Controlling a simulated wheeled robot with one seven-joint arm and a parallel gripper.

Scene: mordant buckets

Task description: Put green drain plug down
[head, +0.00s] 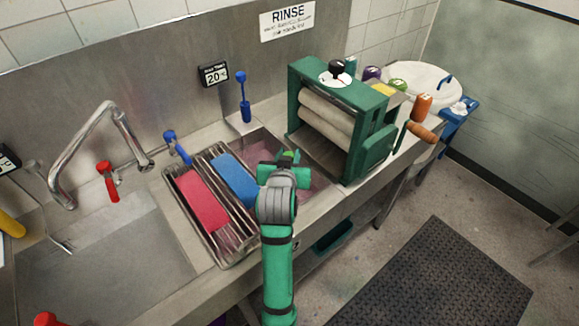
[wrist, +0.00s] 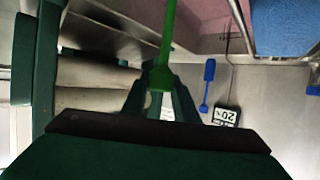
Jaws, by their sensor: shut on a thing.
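The green drain plug (wrist: 168,40) shows in the wrist view as a bright green rod with a wider block at the finger end. My gripper (wrist: 161,92) is shut on that block, and the rod points away from the fingers. In the head view my gripper (head: 285,163) is over the small basin of pinkish liquid (head: 258,147), between the rack and the green roller machine. Only a bit of bright green (head: 288,156) shows at its tip there. My arm hides the near part of the basin.
The wire rack (head: 183,208) holds a red block (head: 203,201) and a blue block (head: 236,180) on the left. The green roller machine (head: 372,142) stands close on the right. A blue-handled tool (head: 243,95) stands behind. The large sink (head: 120,260) is at the left.

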